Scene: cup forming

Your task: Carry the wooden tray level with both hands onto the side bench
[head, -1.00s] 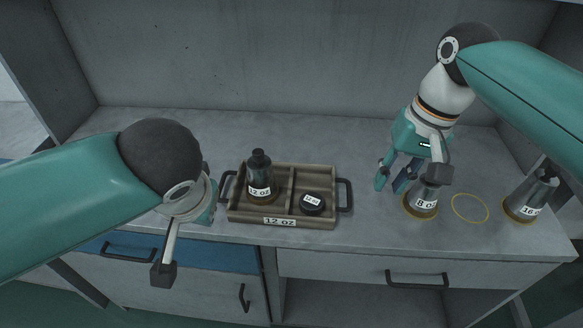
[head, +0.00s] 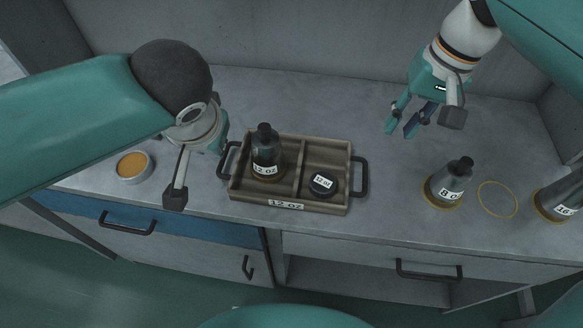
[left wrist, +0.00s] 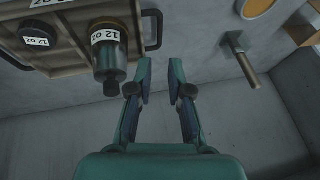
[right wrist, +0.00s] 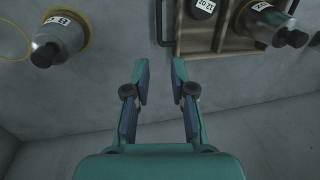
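The wooden tray (head: 328,208) sits flat on the grey bench, with black handles at its left (head: 224,160) and right (head: 364,176) ends. A dark 12 oz bottle (head: 266,150) stands in its left compartment and a round black 12 oz piece (head: 323,184) lies in its right one. My left gripper (left wrist: 160,78) is open and empty, beside the tray's left end; its fingers are mostly hidden in the head view. My right gripper (head: 403,129) is open and empty above the bench, behind and right of the tray; the right wrist view shows its gap (right wrist: 160,72).
An 8 oz bottle (head: 450,182), an empty yellow ring (head: 497,199) and a 16 oz bottle (head: 560,198) are right of the tray. A hammer-like tool (left wrist: 239,48) lies near my left gripper. A wall bounds the back.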

